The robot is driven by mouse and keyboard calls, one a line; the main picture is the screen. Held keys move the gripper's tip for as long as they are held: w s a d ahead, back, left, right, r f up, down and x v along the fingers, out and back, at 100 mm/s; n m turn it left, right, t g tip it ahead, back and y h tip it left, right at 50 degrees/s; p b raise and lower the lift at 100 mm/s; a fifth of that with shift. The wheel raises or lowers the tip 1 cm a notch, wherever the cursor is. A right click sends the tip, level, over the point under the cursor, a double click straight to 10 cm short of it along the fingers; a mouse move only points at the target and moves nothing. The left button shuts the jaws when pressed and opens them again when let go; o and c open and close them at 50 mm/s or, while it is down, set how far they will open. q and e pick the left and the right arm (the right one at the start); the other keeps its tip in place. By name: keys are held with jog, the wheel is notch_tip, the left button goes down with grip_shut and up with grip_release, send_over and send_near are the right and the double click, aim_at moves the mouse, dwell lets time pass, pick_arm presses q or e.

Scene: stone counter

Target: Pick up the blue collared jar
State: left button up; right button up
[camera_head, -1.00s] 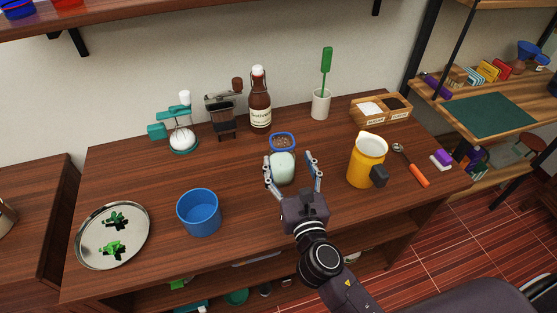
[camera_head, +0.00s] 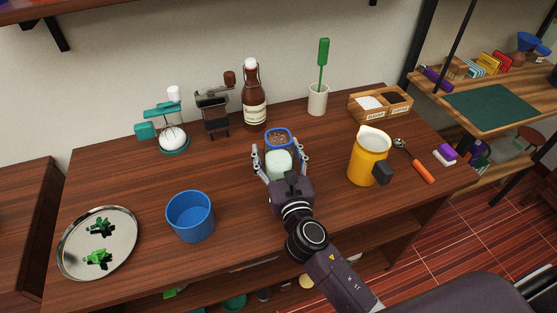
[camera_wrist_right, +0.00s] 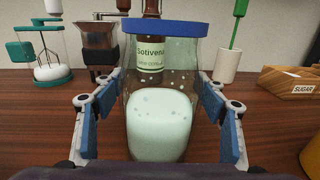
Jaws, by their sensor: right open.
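The blue collared jar (camera_head: 279,139) is a clear glass jar with a blue rim and pale contents. It stands upright on the wooden counter. In the right wrist view the jar (camera_wrist_right: 158,115) fills the middle, with the blue collar at the top. My right gripper (camera_head: 279,153) is open, with one finger on each side of the jar. In the right wrist view a gap shows between the jar and the left finger; the right finger is very close to the glass, and I cannot tell whether it touches. My left gripper is not in view.
A brown bottle (camera_head: 254,100) and a coffee grinder (camera_head: 214,112) stand behind the jar. A yellow pitcher (camera_head: 367,158) is to the right, a blue bowl (camera_head: 190,217) to the left front. A round tray (camera_head: 70,262) lies at far left. Bare counter lies left of the jar.

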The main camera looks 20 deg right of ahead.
jog(key=shift+w, duration=1.6)
jog(key=shift+r, duration=0.1)
jog(key=shift+c, duration=0.5)
grip_shut()
